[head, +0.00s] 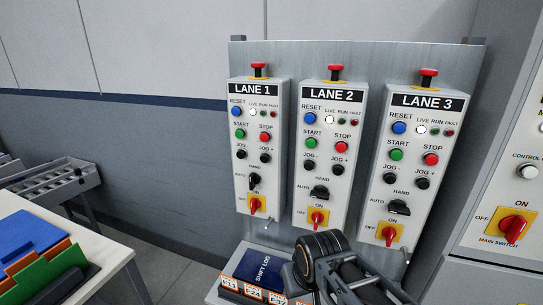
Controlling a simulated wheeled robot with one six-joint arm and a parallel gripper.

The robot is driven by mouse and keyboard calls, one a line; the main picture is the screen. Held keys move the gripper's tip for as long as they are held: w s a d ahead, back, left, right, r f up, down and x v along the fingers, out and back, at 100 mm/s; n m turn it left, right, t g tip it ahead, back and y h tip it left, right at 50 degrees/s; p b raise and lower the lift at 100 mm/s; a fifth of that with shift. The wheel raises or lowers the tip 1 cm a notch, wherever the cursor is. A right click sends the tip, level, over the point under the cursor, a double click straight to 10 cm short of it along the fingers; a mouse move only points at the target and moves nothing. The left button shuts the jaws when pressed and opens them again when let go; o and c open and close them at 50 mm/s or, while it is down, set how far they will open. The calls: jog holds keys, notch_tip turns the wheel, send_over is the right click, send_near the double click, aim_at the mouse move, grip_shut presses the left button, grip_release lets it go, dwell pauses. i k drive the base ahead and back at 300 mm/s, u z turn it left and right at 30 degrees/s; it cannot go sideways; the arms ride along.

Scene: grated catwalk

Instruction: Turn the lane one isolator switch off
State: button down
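The lane 1 control box (246,147) is the leftmost of three light grey boxes on a grey back panel. Its isolator switch (256,205) is a red handle on a yellow plate near the bottom of the box. The handle looks about upright, toward the ON label above it; the OFF label is at its left. Part of my arm, dark with a round joint, shows at bottom centre, below and right of this switch and apart from it. I cannot make out my gripper's fingertips or whether they hold anything.
Similar boxes for lane 2 (328,160) and lane 3 (416,165) stand to the right, with their own red switches. A main switch (514,228) is at far right. A dark blue shift log (264,268) lies below the boxes. A white table (105,262) is at left.

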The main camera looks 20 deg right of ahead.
aim_at(256, 204)
jog(key=k, duration=1.25)
jog(key=z, duration=0.25)
jog(key=i, duration=0.85)
jog(key=u, duration=0.8)
jog(key=i, duration=0.85)
jog(key=u, duration=0.8)
